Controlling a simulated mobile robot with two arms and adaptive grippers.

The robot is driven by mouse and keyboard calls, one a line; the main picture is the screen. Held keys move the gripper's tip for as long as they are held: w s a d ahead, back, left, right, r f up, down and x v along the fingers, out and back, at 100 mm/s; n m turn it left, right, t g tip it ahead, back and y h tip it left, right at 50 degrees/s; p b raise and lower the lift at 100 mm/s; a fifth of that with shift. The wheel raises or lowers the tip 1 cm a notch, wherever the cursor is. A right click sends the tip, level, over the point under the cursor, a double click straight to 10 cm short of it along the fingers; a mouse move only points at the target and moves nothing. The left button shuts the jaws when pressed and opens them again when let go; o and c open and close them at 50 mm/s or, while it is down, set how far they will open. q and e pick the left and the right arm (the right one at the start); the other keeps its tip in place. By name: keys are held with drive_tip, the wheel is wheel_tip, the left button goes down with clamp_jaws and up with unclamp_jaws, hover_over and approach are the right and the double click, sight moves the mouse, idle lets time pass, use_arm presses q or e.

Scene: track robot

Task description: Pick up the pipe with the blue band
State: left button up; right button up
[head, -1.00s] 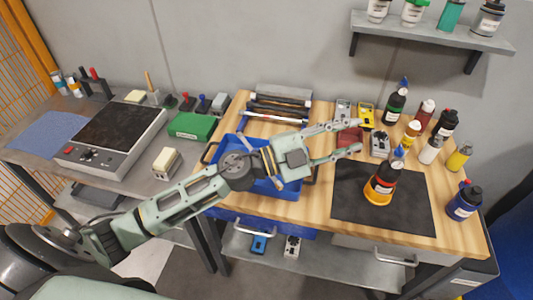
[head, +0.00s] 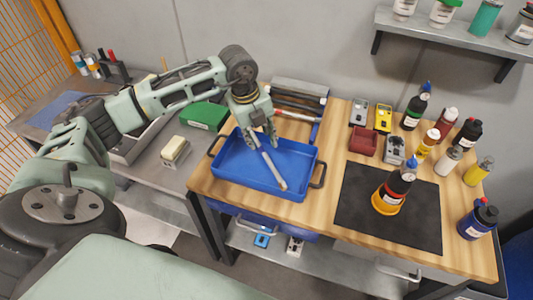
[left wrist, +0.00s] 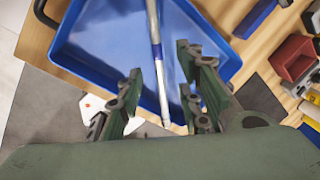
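The pipe with the blue band (head: 271,166) is a thin grey-white rod lying slantwise over the blue tray (head: 225,166). Its near end reaches toward the tray's front right. In the left wrist view the pipe's blue band (left wrist: 157,51) shows clearly. My left gripper (head: 262,140) points down over the back of the tray. In the left wrist view its fingers (left wrist: 160,93) stand wide apart, one on each side of the pipe, with gaps to it. Its far end is hidden by the gripper in the head view. My right gripper is out of view.
A rack (head: 302,88) with more pipes stands behind the tray, partly hidden by my left arm. A red bin (head: 363,142), a black mat (head: 370,215) and several bottles are to the right. A green box (head: 203,115) is to the left.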

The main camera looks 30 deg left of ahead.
sight(264, 152)
use_arm(q)
drive_tip(key=f, duration=0.1)
drive_tip(key=f+p, duration=0.1)
drive_tip(key=f, duration=0.1)
drive_tip(key=f+p, duration=0.1)
drive_tip(key=shift+w+d+f, duration=0.25)
drive_tip(key=shift+f, duration=0.05)
drive_tip(key=shift+w+f, duration=0.1)
drive_tip(key=shift+f, duration=0.45)
clamp_jaws()
drive_tip(key=shift+r, duration=0.1)
